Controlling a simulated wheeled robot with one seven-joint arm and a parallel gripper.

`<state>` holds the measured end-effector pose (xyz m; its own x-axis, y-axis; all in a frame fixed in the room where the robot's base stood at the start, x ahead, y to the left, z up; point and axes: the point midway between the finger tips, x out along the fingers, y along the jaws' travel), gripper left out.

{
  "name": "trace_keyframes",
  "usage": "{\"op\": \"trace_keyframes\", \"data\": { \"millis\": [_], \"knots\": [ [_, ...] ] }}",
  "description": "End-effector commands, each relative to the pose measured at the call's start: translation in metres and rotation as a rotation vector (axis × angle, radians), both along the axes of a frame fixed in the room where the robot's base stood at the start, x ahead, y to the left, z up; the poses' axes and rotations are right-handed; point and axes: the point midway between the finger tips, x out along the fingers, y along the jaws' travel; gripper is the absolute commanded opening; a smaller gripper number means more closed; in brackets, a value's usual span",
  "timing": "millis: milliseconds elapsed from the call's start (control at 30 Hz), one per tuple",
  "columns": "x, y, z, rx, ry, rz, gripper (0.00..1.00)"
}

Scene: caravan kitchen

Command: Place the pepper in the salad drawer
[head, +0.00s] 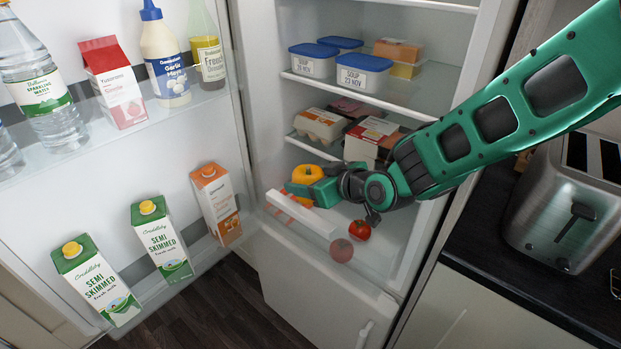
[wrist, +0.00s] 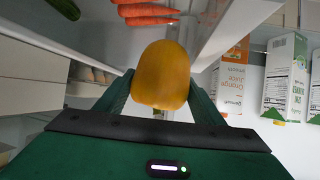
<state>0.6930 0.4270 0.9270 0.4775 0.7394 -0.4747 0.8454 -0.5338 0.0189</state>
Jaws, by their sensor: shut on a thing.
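A yellow pepper (wrist: 162,77) is held between the two green fingers of my gripper (wrist: 165,100) in the wrist view. In the head view the pepper (head: 307,174) shows at the low part of the open fridge, with my gripper (head: 318,190) around it. The salad drawer (head: 302,214) is at the bottom of the fridge, with a white front edge below and beside my gripper. Carrots (wrist: 146,12) and part of a green vegetable (wrist: 65,8) show in the wrist view. I cannot tell whether the pepper touches the drawer.
A red tomato (head: 359,230) lies near the drawer front, with a reddish round shape (head: 341,250) below it. Shelves above hold an egg box (head: 320,125) and soup tubs (head: 364,72). The open fridge door, at left, holds milk cartons (head: 161,240) and an orange juice carton (head: 216,205).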

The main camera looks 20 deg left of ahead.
Motion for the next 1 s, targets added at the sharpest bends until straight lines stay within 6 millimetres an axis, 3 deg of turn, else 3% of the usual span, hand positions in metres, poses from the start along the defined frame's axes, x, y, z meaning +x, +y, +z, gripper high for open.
{"op": "trace_keyframes", "data": {
  "millis": [233,267,300,333,633,800,1000],
  "knots": [
    [0.000,0.000,-0.004,0.001,-0.001,-0.001,0.38],
    [0.000,0.000,-0.004,0.000,0.000,-0.001,0.69],
    [0.000,0.000,-0.004,0.000,0.000,-0.001,0.79],
    [0.000,0.000,-0.004,0.000,0.000,-0.001,0.81],
    [0.000,0.000,-0.003,0.000,0.000,-0.001,0.81],
    [0.000,-0.001,0.011,0.002,-0.001,-0.002,0.81],
    [-0.016,-0.029,0.027,0.001,0.000,-0.004,0.81]
  ]
}}
